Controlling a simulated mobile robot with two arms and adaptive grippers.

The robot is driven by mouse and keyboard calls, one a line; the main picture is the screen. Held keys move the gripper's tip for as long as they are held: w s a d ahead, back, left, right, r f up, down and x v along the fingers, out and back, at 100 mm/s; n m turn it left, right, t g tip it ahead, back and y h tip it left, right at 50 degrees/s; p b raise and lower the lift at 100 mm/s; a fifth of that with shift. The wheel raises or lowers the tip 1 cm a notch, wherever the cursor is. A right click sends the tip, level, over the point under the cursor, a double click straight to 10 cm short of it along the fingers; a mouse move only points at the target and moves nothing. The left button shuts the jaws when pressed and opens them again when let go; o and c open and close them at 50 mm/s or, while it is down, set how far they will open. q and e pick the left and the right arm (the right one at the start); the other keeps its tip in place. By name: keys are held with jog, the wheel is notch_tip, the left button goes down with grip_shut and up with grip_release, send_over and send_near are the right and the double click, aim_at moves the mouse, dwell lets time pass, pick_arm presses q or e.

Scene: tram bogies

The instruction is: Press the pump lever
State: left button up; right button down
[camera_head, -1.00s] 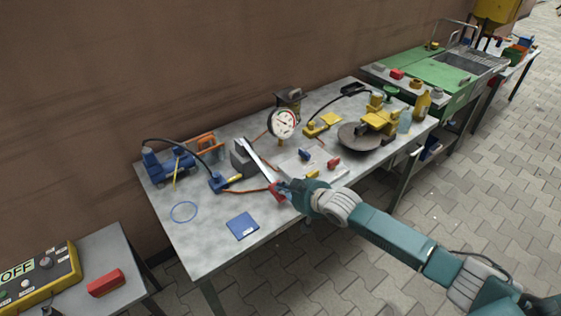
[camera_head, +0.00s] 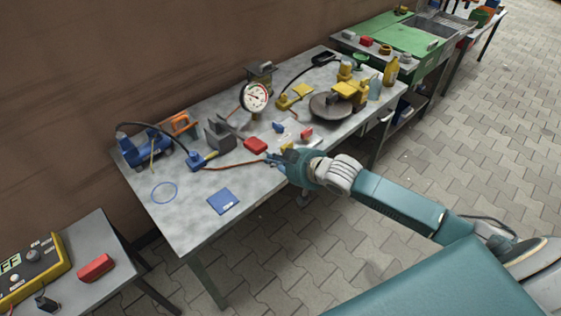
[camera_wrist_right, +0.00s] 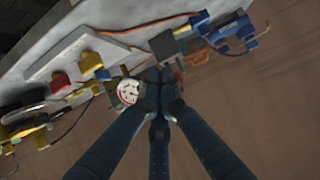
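The grey pump (camera_head: 221,133) stands on the workbench. A red grip (camera_head: 255,145), which appears to be the lever's end, shows low to its right; the pale lever bar is not clearly visible. My right gripper (camera_head: 270,160) is just below and right of the red grip in the head view, apparently not around it; contact cannot be told. In the wrist view the right gripper's dark fingers (camera_wrist_right: 158,85) come together with nothing clear between them. A round white gauge (camera_head: 255,97) stands behind; it also shows in the wrist view (camera_wrist_right: 128,91). My left gripper is not in view.
The grey workbench (camera_head: 185,225) also holds a blue device (camera_head: 145,150), a blue pad (camera_head: 223,201), a dark disc (camera_head: 330,106) and yellow parts. A side table at lower left carries a yellow control box (camera_head: 35,270) and a red block (camera_head: 96,268). The paved floor in front is clear.

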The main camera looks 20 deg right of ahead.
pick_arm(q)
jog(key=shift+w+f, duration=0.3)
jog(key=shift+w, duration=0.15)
pick_arm(e)
jog(key=v, duration=0.3)
jog(key=shift+s+r, duration=0.1)
jog(key=shift+s, duration=0.15)
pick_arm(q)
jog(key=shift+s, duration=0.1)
pick_arm(e)
jog(key=shift+w, duration=0.1)
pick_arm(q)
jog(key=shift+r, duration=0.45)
pick_arm(e)
jog(key=w+a+r+g, duration=0.1)
jog(key=w+r+g, duration=0.1)
jog(key=r, duration=0.5)
jog(key=w+a+r+g+h, duration=0.1)
jog(key=w+r+g, duration=0.1)
jog(key=r, duration=0.5)
jog(key=shift+w+r, duration=0.3)
jog(key=shift+r, duration=0.05)
